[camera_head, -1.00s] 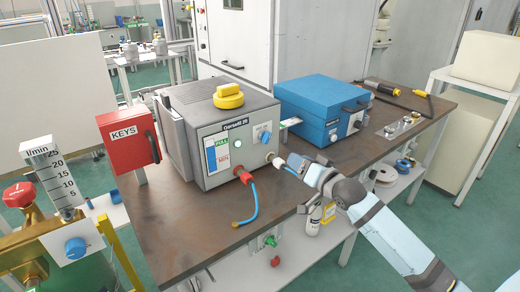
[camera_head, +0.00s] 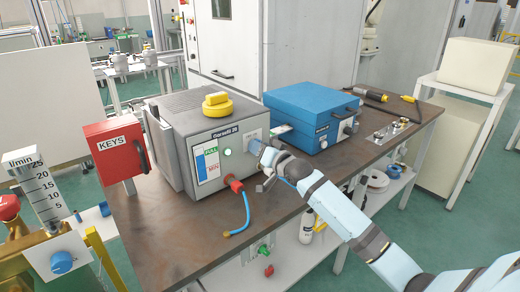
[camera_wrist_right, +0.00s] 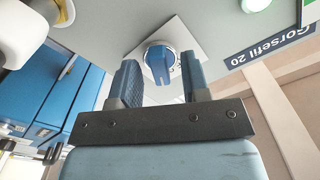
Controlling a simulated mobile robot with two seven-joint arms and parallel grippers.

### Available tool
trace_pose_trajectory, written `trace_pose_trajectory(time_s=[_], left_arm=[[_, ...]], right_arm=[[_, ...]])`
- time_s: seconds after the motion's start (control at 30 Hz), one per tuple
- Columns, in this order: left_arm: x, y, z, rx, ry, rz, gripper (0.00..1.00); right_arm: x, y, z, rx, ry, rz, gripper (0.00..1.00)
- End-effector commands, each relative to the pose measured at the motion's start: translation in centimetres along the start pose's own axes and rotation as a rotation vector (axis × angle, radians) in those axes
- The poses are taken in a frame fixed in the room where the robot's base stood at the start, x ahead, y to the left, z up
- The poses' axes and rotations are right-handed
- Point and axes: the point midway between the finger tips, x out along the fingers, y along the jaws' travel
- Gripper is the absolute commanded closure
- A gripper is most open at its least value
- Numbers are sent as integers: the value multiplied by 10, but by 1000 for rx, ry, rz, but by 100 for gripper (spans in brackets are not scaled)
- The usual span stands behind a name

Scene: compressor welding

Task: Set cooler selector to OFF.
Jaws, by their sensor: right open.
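The cooler (camera_head: 205,140) is a grey box on the brown bench, with a round blue selector knob on a white plate on its front. In the right wrist view the knob (camera_wrist_right: 162,64) has a raised bar running roughly up and down the picture. My right gripper (camera_head: 260,156) is open at the front panel, its fingers on either side of the knob in the wrist view. I cannot tell whether they touch it. In the head view the gripper hides most of the knob, and its position markings cannot be read. My left gripper is not in view.
Left of the cooler is a red KEYS box (camera_head: 114,152). A yellow cap (camera_head: 216,104) sits on top. A blue case (camera_head: 312,112) stands to the right. The front of the bench is mostly clear.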

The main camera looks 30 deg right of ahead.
Motion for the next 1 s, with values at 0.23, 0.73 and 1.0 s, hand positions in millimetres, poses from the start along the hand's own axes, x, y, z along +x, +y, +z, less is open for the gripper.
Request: trace_pose_trajectory(time_s=[0.23,0.73,1.0], left_arm=[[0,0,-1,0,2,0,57],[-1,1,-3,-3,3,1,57],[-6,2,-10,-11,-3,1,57]], right_arm=[[2,0,0,0,0,0,57],[2,0,0,-10,-1,1,100],[2,-1,-2,-114,-3,1,100]])
